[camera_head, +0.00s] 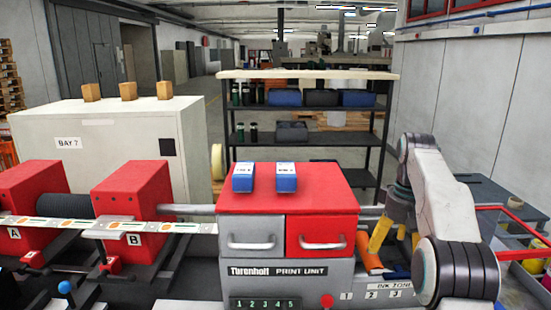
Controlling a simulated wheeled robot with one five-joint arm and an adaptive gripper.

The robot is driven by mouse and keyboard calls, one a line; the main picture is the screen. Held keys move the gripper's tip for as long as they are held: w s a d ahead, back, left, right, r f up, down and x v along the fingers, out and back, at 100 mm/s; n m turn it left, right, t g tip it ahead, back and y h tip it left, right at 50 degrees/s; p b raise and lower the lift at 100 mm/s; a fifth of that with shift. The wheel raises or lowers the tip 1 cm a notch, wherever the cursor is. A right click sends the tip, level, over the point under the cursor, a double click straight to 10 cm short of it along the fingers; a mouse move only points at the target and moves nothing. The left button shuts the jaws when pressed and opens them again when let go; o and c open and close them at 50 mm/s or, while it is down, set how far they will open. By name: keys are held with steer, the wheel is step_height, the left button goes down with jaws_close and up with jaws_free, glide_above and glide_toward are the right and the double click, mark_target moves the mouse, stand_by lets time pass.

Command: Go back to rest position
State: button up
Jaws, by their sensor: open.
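My arm stands at the right, white with dark joints, bent over at the top so that its end points down. My gripper (397,236) hangs at the end of it, with yellow finger-like parts spread apart, just right of the red and grey print unit (287,203). It looks open, and I see nothing held in it. The ink zone (394,287) lies below it, partly hidden by my arm. An orange cylinder (369,254) lies there, close to the gripper; I cannot tell whether they touch.
Two blue-and-white cartons (243,178) (287,178) stand on the print unit. Red blocks A (28,190) and B (133,195) carry the label web at left. A cabinet (110,135) with wooden blocks and a shelf (310,75) stand behind. A red-railed bench (510,208) is at right.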

steer(key=s+a+r+t+b, duration=0.1)
steer(key=s+a, duration=0.2)
steer(key=s, duration=0.4)
steer(key=s+a+r+t+b, duration=0.1)
steer(key=s+a, duration=0.3)
steer(key=s, duration=0.3)
steer(key=s+a+f+t+b, duration=0.2)
steer(key=s+a+f, duration=0.1)
steer(key=s+f, duration=0.8)
steer(key=s, duration=0.5)
steer(key=shift+s+f+t, duration=0.15)
steer(key=shift+s+t, duration=0.2)
steer(key=shift+t, duration=0.05)
steer(key=shift+a, duration=0.1)
